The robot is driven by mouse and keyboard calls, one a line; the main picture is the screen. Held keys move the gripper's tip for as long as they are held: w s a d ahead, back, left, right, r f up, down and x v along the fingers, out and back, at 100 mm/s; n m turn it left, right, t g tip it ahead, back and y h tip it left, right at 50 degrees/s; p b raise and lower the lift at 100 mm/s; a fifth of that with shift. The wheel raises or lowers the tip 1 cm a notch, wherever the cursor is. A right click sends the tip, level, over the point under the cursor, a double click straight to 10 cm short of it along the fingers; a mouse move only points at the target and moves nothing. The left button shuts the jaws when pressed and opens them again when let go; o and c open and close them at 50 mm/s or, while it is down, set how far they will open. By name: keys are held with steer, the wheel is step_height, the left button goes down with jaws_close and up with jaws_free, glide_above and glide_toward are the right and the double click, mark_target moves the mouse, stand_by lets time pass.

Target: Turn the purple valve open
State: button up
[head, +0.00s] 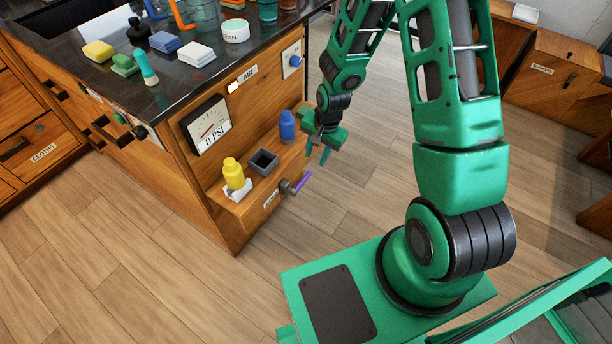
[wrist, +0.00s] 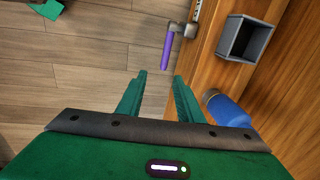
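The purple valve (head: 302,182) is a lever handle on a grey stem (head: 287,187), low on the wooden counter's end panel, below a small shelf. In the wrist view the purple handle (wrist: 166,52) lies ahead of the fingertips, with its grey pivot at its upper end. My gripper (head: 316,157) hangs above and to the right of the valve in the head view. In the wrist view its two green fingers (wrist: 158,78) are apart with nothing between them. The gripper does not touch the handle.
The shelf holds a blue bottle (head: 287,127), a grey square cup (head: 264,162) and a yellow bottle (head: 233,173). A gauge (head: 207,125) reading 0 PSI and a blue knob (head: 295,60) are on the panel. Wooden floor (head: 345,195) right of the valve is clear.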

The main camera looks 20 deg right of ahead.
mark_target(304, 179)
steer(key=a+f, duration=0.1)
steer(key=f, duration=0.3)
steer(key=w+a+f, duration=0.1)
steer(key=f, duration=0.3)
steer(key=w+a+f, duration=0.1)
steer(key=f, duration=0.4)
steer(key=shift+a, duration=0.1)
